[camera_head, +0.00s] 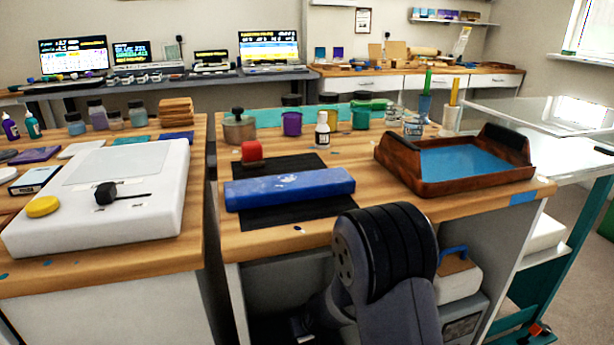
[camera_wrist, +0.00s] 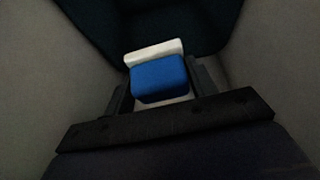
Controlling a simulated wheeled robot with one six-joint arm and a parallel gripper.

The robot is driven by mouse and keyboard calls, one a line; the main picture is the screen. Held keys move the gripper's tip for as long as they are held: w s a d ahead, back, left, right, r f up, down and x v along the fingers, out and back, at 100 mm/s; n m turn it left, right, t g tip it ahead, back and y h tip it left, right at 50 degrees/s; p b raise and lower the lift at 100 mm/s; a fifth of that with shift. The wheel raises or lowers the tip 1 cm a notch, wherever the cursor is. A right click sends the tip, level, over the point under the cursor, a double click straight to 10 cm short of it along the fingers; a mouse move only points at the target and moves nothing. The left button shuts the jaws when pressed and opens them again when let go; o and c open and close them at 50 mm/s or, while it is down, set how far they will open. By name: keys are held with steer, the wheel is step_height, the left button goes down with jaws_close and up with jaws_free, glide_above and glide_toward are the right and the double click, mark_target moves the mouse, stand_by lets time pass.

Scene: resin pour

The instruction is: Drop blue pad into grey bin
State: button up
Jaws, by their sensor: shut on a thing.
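In the wrist view a small blue pad (camera_wrist: 160,80) with a whitish band along its far edge sits between the two dark fingers of my gripper (camera_wrist: 158,72). My gripper is shut on it. Pale grey surfaces stand to the left (camera_wrist: 45,75) and right (camera_wrist: 265,60), with a dark area beyond the pad. I cannot tell whether these surfaces belong to the grey bin. In the head view my arm reaches down in front of the middle bench, and my gripper and the pad are hidden. No grey bin can be clearly made out there.
The wooden bench (camera_head: 290,240) holds a long blue block (camera_head: 290,188) on a black mat, a red cube (camera_head: 251,151) and a brown tray (camera_head: 400,172) with blue inside. A white box (camera_head: 458,284) stands beneath. A white slab device (camera_head: 110,195) is on the left bench.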

steer(key=shift+f+b, duration=0.35)
steer(key=shift+f, duration=0.35)
steer(key=o, duration=1)
steer(key=shift+r, duration=0.15)
steer(key=p+v, duration=0.5)
steer(key=v, duration=0.5)
steer(key=shift+s+d+r, duration=0.1)
steer(key=shift+s+r, duration=0.05)
steer(key=shift+r, duration=0.1)
